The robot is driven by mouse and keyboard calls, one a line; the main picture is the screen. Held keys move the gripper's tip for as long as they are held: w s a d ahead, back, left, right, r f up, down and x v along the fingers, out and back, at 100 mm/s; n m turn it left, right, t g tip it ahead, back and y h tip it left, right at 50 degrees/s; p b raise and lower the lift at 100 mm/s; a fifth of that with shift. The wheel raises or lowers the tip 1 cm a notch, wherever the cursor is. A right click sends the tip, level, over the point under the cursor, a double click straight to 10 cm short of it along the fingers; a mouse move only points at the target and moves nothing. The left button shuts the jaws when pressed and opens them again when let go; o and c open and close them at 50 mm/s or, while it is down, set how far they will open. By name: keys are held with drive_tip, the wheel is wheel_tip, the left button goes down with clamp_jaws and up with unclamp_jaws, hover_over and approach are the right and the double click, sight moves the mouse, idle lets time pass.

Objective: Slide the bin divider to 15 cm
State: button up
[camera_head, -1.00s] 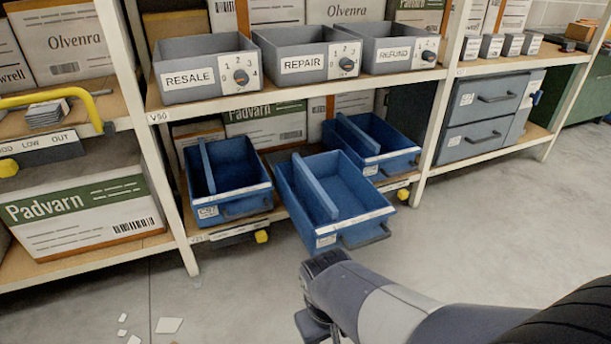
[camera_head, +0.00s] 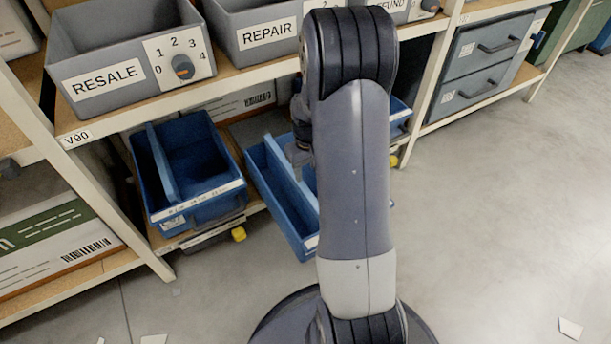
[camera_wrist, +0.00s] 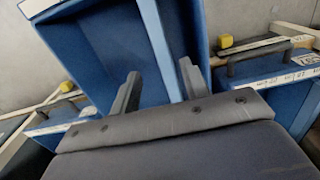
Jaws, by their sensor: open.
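The middle blue bin (camera_head: 262,195) juts out from the lower shelf. Its upright blue divider (camera_head: 288,178) is partly hidden by my arm in the head view. In the wrist view, the divider (camera_wrist: 154,30) runs as a light-edged strip down the bin (camera_wrist: 105,35) towards the space between my fingers. My gripper (camera_wrist: 158,85) is open, one finger on each side of the divider's line. I cannot tell whether either finger touches it. In the head view, the gripper (camera_head: 300,150) is mostly hidden behind my arm. No readable scale shows on this bin.
A second blue bin (camera_head: 222,203) with its own divider stands at left. Another (camera_head: 398,118) is mostly hidden behind my arm. Grey RESALE (camera_head: 125,88) and REPAIR (camera_head: 268,38) bins stand on the shelf above. The floor at right is mostly clear.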

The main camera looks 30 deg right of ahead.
sight(308, 192)
wheel_tip(308, 192, down, 11)
drive_tip(key=b, duration=0.3)
drive_tip(key=shift+r+b, duration=0.1)
drive_tip(key=shift+b, duration=0.25)
drive_tip(key=shift+c, duration=0.2)
clamp_jaws()
drive_tip(key=shift+d, duration=0.1)
